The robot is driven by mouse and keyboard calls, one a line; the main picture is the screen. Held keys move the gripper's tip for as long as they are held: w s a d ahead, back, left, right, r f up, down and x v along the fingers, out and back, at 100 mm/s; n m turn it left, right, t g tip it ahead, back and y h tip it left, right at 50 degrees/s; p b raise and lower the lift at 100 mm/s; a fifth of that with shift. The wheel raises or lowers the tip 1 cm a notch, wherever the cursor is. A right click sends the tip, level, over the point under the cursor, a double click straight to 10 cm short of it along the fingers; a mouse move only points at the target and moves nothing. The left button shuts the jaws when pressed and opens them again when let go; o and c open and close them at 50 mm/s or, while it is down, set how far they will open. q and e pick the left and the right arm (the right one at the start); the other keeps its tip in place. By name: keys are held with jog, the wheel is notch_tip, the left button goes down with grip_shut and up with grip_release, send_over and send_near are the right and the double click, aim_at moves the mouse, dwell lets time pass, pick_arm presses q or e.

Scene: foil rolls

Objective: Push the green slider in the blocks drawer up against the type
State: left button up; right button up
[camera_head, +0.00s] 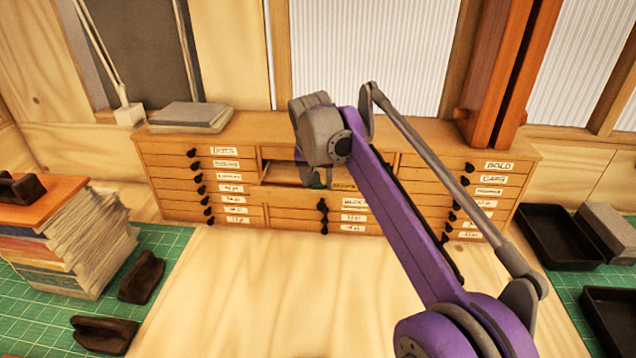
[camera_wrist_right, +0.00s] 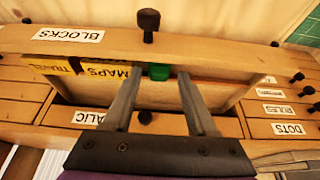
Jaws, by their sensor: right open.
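The open blocks drawer (camera_wrist_right: 215,50), labelled BLOCKS, shows upside down in the right wrist view, and in the head view its label (camera_head: 356,204) is on the cabinet's middle column. Yellow type blocks (camera_wrist_right: 106,71), reading TRAVEL and MAPS, lie inside at the left of the wrist view. The green slider (camera_wrist_right: 159,72) is just right of the MAPS block; any small gap is hard to tell. My right gripper (camera_wrist_right: 157,76) is open, one finger on each side of the slider's place; contact is unclear. In the head view the wrist partly hides the drawer. My left gripper is out of view.
The wooden cabinet (camera_head: 240,205) has several knobbed, labelled drawers. A grey stack (camera_head: 190,116) lies on top. The bench (camera_head: 260,300) before it is clear. Paper stacks (camera_head: 75,245) stand left, black trays (camera_head: 560,238) right. The drawer's other end is empty.

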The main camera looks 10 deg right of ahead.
jog(key=shift+a, duration=0.15)
jog(key=shift+w+a, duration=0.1)
jog(key=shift+a, duration=0.2)
jog(key=shift+w+a, duration=0.2)
jog(key=shift+a, duration=0.45)
jog(key=shift+w+a, duration=0.15)
jog(key=shift+a, duration=0.45)
jog(key=v, duration=1.1)
jog(key=s+d+f+n+t, duration=0.1)
jog(key=s+d+f, duration=0.4)
jog(key=s+f, duration=0.7)
jog(key=s+d+f+n+t+y, duration=0.1)
jog(key=s+d+f, duration=0.4)
jog(key=s+f, duration=0.8)
jog(key=shift+s+f+n, duration=0.25)
jog(key=shift+s+n, duration=0.25)
jog(key=shift+s, duration=0.3)
